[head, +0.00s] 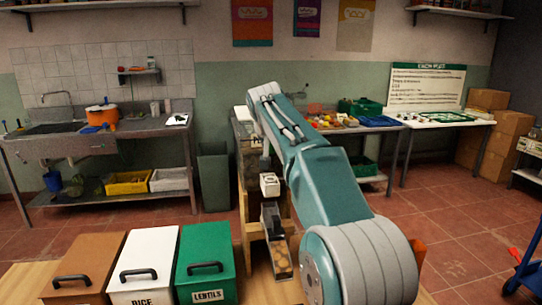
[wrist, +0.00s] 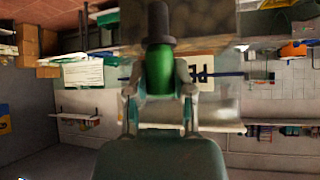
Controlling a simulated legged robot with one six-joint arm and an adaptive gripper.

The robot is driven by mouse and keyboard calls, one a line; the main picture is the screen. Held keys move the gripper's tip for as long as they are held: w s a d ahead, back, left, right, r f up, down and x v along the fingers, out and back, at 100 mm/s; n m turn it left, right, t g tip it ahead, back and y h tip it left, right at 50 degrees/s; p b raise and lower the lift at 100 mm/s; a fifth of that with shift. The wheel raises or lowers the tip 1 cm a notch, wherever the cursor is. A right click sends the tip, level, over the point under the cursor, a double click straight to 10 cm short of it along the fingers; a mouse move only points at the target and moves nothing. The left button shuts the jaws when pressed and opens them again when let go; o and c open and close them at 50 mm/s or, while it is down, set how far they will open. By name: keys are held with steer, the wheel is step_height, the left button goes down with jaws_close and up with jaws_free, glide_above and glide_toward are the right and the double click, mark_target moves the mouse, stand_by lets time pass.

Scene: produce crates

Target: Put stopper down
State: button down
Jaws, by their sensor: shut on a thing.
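My gripper (wrist: 157,93) is shut on a green rounded piece (wrist: 158,72), which looks like the stopper, in the wrist view. A dark grey flanged end (wrist: 158,24) sticks out beyond the fingertips. One finger lies on each side of the green part. In the head view my arm reaches forward over the work area, and the gripper and stopper cannot be made out there. Whether the stopper touches anything cannot be told.
A wooden stand (head: 248,185) with a chute of brown produce (head: 281,258) stands beside my arm. Brown, white and green lidded bins (head: 207,262) stand front left; the white reads RICE, the green LENTILS. A produce table and a sink bench (head: 70,148) stand farther back.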

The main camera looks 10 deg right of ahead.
steer(key=f, duration=0.3)
steer(key=shift+w+a+f, duration=0.1)
steer(key=shift+w+a, duration=0.05)
steer(key=shift+a, duration=0.1)
steer(key=shift+f, duration=0.1)
steer(key=shift+d, duration=0.2)
steer(key=shift+f, duration=0.5)
steer(key=shift+c, duration=2.4)
jaws_free()
steer(key=shift+a, duration=0.1)
steer(key=shift+r, duration=0.15)
